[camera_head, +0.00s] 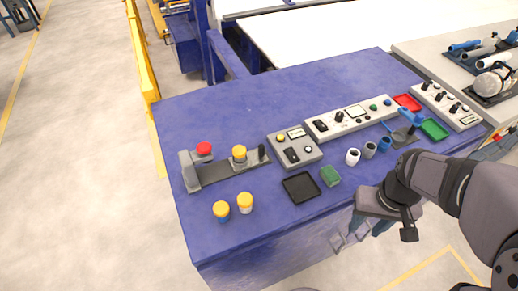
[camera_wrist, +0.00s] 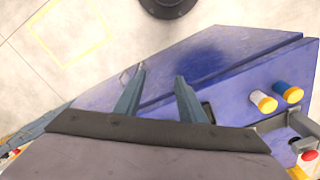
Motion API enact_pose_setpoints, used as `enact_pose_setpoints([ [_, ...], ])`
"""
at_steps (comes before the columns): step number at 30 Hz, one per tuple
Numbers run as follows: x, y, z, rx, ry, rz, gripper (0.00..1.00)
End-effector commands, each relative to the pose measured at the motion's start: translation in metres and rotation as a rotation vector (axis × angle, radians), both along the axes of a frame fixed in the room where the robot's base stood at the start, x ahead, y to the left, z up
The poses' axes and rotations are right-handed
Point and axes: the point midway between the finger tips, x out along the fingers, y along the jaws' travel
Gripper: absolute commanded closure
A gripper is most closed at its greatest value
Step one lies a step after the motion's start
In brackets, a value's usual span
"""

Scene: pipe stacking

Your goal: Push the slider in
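The slider fixture (camera_head: 222,172) is a grey rail on the left of the blue table. It has an upright end block (camera_head: 188,172) with a red knob (camera_head: 203,149), a yellow-capped piece (camera_head: 239,154) on the rail and a small black handle (camera_head: 261,151) at its right end. In the wrist view part of the fixture shows at the lower right, with the red knob (camera_wrist: 309,156), cut off by the edge. My gripper (camera_head: 370,226) is at the table's front right edge, well right of the fixture. In the wrist view its fingers (camera_wrist: 160,92) are apart with nothing between them.
Two yellow-capped bottles (camera_head: 221,211) (camera_head: 245,202) stand in front of the rail. A grey switch box (camera_head: 296,150), a black tray (camera_head: 301,187), a green block (camera_head: 330,176) and several small cups (camera_head: 353,157) lie to the right. The table's back left is clear.

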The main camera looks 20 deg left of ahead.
Motion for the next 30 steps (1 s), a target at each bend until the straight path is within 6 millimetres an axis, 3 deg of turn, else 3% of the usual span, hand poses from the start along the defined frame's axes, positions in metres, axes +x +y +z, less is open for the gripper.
enact_pose_setpoints([
  [6, 0.088, 0.063, -0.001, 0.055, -0.053, 0.282, 0.63],
  [11, 0.142, 0.122, -0.003, 0.1, -0.102, 0.503, 0.63],
  [15, 0.179, 0.18, -0.01, 0.14, -0.149, 0.701, 0.63],
  [21, 0.209, 0.26, -0.022, 0.196, -0.22, 0.957, 0.63],
  [24, 0.215, 0.29, -0.026, 0.216, -0.249, 1.056, 0.63],
  [30, 0.218, 0.323, -0.031, 0.239, -0.284, 1.166, 0.63],
])
